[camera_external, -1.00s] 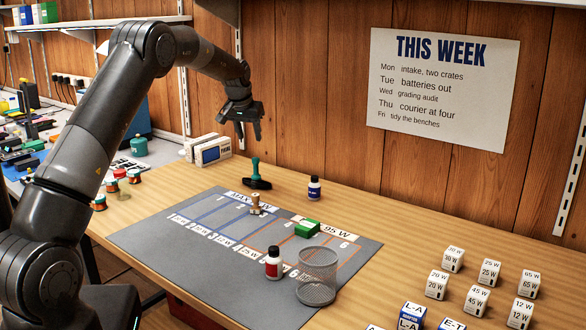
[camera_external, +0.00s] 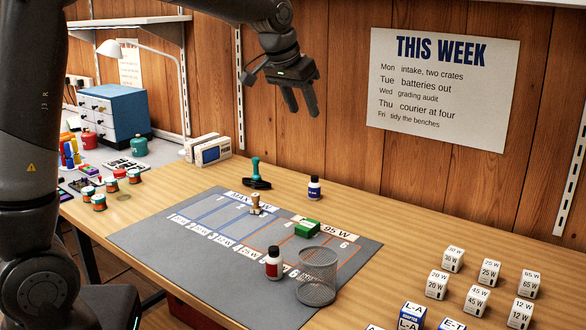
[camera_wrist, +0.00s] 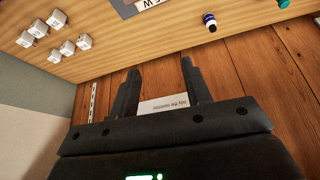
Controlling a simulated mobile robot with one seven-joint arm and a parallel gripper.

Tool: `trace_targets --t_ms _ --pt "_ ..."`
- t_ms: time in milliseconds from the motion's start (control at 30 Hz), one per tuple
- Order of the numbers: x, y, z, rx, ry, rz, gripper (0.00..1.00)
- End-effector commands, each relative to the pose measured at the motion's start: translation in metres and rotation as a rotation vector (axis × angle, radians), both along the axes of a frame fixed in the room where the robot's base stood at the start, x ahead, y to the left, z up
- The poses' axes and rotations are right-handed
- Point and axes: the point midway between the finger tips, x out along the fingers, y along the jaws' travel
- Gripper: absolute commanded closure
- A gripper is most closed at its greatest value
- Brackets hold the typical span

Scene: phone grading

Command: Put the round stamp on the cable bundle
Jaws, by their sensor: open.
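My gripper (camera_external: 302,110) is open and empty, high above the back of the bench in front of the wood wall. Its two fingers (camera_wrist: 160,82) are spread in the wrist view, with nothing between them but wall and poster behind. A small stamp with a wooden handle (camera_external: 256,204) stands upright on the grey mat; it looks like the round stamp, but its base is too small to be sure. A teal-handled stamp (camera_external: 255,168) stands behind it, with a wide black shape at its foot. I cannot clearly make out a cable bundle.
The grey mat (camera_external: 190,240) has marked lanes. On it are a green box (camera_external: 307,229), a red-labelled bottle (camera_external: 273,264) and a mesh cup (camera_external: 317,270). A blue-labelled bottle (camera_external: 314,188) stands behind; white cubes (camera_external: 477,300) stand right. Tins (camera_external: 98,202) stand at left.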

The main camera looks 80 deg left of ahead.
Motion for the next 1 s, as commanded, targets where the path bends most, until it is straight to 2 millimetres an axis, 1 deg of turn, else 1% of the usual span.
trace_targets --t_ms 33,67,100,133,167,200,267,300,367,400,467,500,567,600,700,833,900,1000 --pt "-0.004 -0.033 0.010 0.003 -0.007 -0.044 0.56" --pt "-0.007 -0.050 0.014 0.004 -0.009 -0.067 0.56" --pt "-0.012 -0.073 0.018 0.005 -0.010 -0.097 0.56" --pt "-0.016 -0.089 0.021 0.006 -0.012 -0.120 0.56" --pt "-0.021 -0.105 0.023 0.006 -0.014 -0.142 0.56" --pt "-0.028 -0.126 0.026 0.008 -0.016 -0.173 0.56" --pt "-0.040 -0.156 0.028 0.010 -0.020 -0.220 0.56" --pt "-0.050 -0.175 0.029 0.012 -0.023 -0.250 0.56" --pt "-0.065 -0.202 0.030 0.015 -0.026 -0.296 0.56" --pt "-0.076 -0.220 0.029 0.017 -0.028 -0.326 0.56" --pt "-0.093 -0.244 0.026 0.019 -0.032 -0.371 0.56" --pt "-0.105 -0.259 0.024 0.021 -0.034 -0.402 0.56" --pt "-0.124 -0.280 0.018 0.023 -0.037 -0.448 0.56" --pt "-0.136 -0.293 0.014 0.025 -0.038 -0.478 0.56" --pt "-0.167 -0.319 0.002 0.030 -0.043 -0.547 0.56" --pt "-0.196 -0.340 -0.013 0.035 -0.048 -0.613 0.56" --pt "-0.207 -0.347 -0.019 0.037 -0.050 -0.637 0.56" --pt "-0.215 -0.351 -0.024 0.038 -0.051 -0.656 0.56"
